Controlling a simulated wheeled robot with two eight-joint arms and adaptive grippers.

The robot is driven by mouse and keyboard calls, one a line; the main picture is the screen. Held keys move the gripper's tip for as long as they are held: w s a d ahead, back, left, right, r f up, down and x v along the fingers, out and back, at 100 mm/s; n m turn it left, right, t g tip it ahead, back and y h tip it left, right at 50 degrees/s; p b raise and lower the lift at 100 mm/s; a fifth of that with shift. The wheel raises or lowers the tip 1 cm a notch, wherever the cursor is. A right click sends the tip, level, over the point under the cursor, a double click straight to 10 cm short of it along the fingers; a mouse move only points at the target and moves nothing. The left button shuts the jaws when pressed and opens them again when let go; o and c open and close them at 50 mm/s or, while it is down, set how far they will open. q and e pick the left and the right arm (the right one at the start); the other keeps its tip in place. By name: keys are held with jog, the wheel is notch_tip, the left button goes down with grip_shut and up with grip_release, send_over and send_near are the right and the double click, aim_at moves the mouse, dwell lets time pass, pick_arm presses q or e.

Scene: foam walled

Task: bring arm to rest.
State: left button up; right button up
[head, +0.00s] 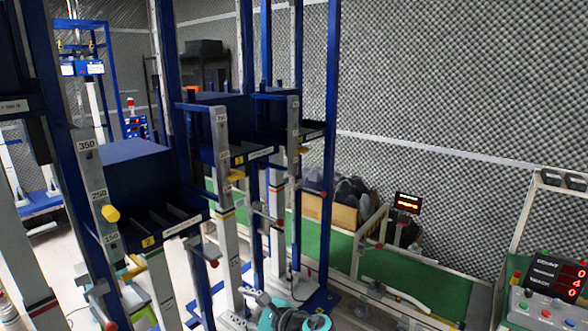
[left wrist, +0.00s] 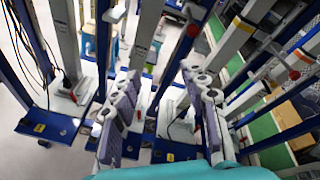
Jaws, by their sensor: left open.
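My left gripper (head: 246,307) is low in the middle of the head view, with teal and dark arm parts beside it. In the left wrist view, its two grey-white, purple-padded fingers (left wrist: 162,72) stand apart with nothing held between them. Blue and grey frame posts show beyond the fingers. My right gripper shows in neither view.
Tall blue frames (head: 332,120) with numbered grey posts (head: 221,150) stand close around the arm. A cardboard box (head: 334,207) of dark pieces lies behind. A green surface (head: 410,275), a lit display (head: 407,203) and a button panel (head: 545,307) are at right.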

pick_arm(q)
jog(key=s+a+n+g+h, duration=0.2)
jog(key=s+a+n+h, duration=0.1)
jog(key=s+a+n, duration=0.15)
jog(key=s+f+n+h, duration=0.2)
jog(key=s+n+h, duration=0.2)
jog(key=s+n, duration=0.3)
jog(key=s+f+n+h, duration=0.3)
jog(key=s+n, duration=0.5)
jog(key=s, duration=0.4)
jog(key=shift+s+h, duration=0.4)
jog(key=shift+h, duration=0.4)
jog(key=shift+c, duration=1.2)
jog(key=shift+a, duration=0.15)
